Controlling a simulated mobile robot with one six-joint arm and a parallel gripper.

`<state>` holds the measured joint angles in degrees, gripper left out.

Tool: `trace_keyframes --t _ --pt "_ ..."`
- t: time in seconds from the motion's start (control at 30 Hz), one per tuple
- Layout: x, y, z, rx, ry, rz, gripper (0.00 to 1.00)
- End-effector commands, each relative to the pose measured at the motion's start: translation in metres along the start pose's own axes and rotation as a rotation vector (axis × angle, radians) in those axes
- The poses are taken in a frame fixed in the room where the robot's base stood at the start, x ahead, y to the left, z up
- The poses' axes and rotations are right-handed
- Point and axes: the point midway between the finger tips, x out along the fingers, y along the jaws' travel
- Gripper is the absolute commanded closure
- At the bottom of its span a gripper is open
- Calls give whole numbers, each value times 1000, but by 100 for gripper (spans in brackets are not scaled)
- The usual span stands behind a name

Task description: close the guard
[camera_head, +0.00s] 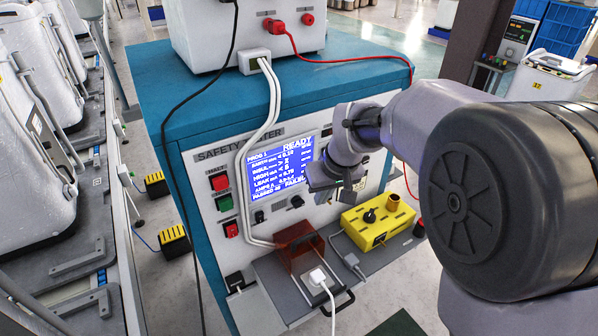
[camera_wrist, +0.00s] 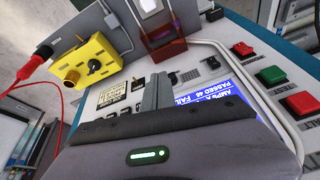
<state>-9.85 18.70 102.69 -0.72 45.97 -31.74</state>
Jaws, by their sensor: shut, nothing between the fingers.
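The guard (camera_head: 298,246) is a translucent reddish-brown cover on the grey shelf at the front of the safety tester (camera_head: 185,128). It appears raised behind a white plug (camera_head: 317,277), which sits uncovered in front of it.
A yellow box (camera_head: 378,220) with a knob stands right of the guard on the shelf (camera_head: 280,285). Red and green buttons (camera_head: 222,193) are left of the blue screen (camera_head: 280,165). White cables (camera_head: 258,130) hang down the panel to the guard. A black handle (camera_head: 333,305) is at the shelf's front.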

Motion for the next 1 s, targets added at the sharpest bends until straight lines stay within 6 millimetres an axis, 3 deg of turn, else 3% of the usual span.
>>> trace_keyframes --t 0.03,0.13,0.2,0.37,0.73,0.77,1.0 --pt "34 -2 -11 -60 -24 -8 100" --pt "82 -5 -25 -163 -45 -16 100" --pt "99 -7 -28 -199 -52 -19 100" --pt "121 -8 -28 -214 -55 -20 100" --pt "202 -8 -22 -210 -55 -20 100" --pt "208 -8 -22 -210 -55 -20 100" --pt "188 -2 4 -208 -53 -19 100"
